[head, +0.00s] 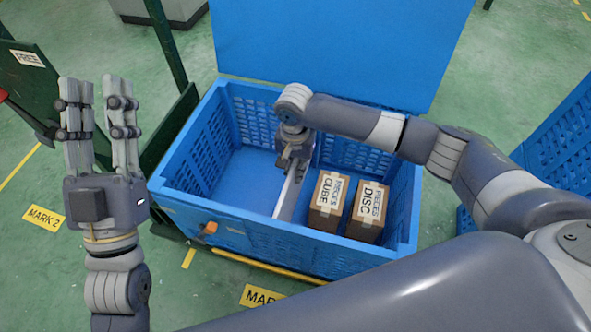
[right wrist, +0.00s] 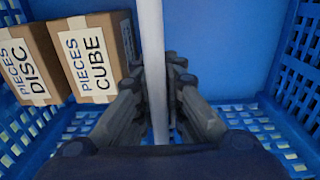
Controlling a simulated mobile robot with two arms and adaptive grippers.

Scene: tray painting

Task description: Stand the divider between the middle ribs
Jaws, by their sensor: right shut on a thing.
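The divider (head: 289,192) is a thin pale panel inside the blue crate (head: 215,226). It stands on edge, running front to back near the middle of the crate. It shows edge-on as a pale strip in the right wrist view (right wrist: 151,50). My right gripper (head: 295,160) reaches down into the crate and is shut on the divider, with a finger on each side in the wrist view (right wrist: 160,110). I cannot make out the middle ribs or whether the divider sits between them. My left gripper (head: 98,95) is raised, open and empty, left of the crate.
Two cardboard boxes, "PIECES CUBE" (head: 328,203) and "PIECES DISC" (head: 368,212), stand right of the divider in the crate. The crate's left half is empty. A blue panel (head: 340,45) rises behind it. Another blue crate (head: 560,130) is at right.

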